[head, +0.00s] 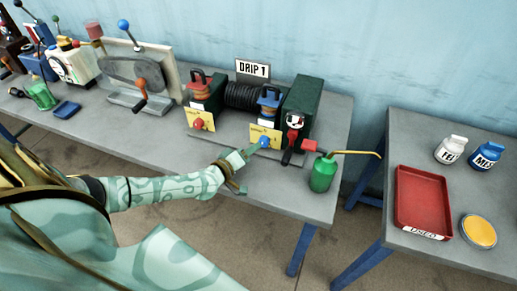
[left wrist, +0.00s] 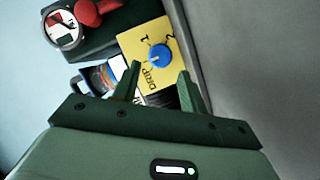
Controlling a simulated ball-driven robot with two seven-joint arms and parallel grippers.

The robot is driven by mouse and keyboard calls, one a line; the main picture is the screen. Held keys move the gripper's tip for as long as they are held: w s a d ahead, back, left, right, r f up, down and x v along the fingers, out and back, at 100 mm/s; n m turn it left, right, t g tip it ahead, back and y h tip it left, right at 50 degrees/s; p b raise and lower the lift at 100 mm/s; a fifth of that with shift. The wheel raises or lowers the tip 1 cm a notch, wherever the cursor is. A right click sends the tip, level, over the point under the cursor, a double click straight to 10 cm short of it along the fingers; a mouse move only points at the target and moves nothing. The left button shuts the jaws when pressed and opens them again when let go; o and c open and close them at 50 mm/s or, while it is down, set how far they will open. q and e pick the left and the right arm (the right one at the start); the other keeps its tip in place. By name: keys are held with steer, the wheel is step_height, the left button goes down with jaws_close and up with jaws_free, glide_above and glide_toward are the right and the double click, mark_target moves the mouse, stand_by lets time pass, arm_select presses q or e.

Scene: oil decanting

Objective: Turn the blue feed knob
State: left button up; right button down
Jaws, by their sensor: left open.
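The blue feed knob (head: 264,142) sits on a yellow plate (head: 270,134) on the front of the drip machine, under the sign "DRIP 1". In the left wrist view the blue knob (left wrist: 159,55) has a small pale mark, and its yellow plate (left wrist: 138,38) reads "1", "2" and "DRIP". My left gripper (head: 250,153) is just in front of the knob. In the left wrist view my left gripper (left wrist: 160,75) is open, with the knob ahead between its finger lines. I cannot tell whether the fingers touch it. My right gripper is not in view.
A red knob (head: 198,124) sits on another yellow plate to the left. A red-handled valve (head: 292,140) and green oil can (head: 323,173) stand close on the right. A red tray (head: 424,203) lies on the right table. The bench front is mostly clear.

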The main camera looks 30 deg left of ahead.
mark_target(264, 142)
arm_select(q)
steer(key=b+x, duration=0.1)
steer(key=x, duration=0.3)
steer(key=shift+w+f, duration=0.1)
